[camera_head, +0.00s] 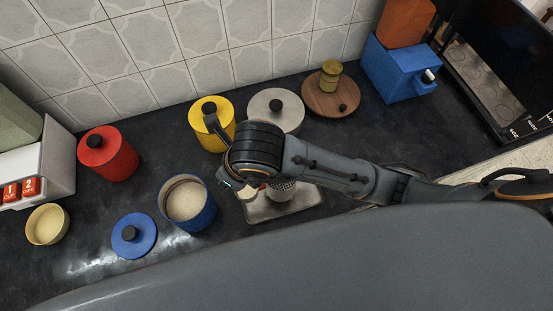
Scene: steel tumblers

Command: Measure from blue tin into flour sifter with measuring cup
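The blue tin (198,215) stands open on the dark counter, with pale powder (185,200) inside. Its blue lid (133,238) lies to its left on the counter. My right arm comes in from the right, and its wrist (255,150) hangs over the area just right of the blue tin. The fingers of my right gripper are mostly hidden under the wrist, so I cannot tell their state. A perforated metal vessel (282,189), possibly the flour sifter, is partly hidden under the arm at a metal tray (290,208). I cannot make out the measuring cup clearly. My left gripper is out of view.
A red tin (112,160), yellow tin (221,136) and pale tin (285,103) stand along the back. A wooden board (325,103) holds a yellowish jar (329,76). A blue box (393,75) stands back right. A round yellow dish (47,225) lies far left.

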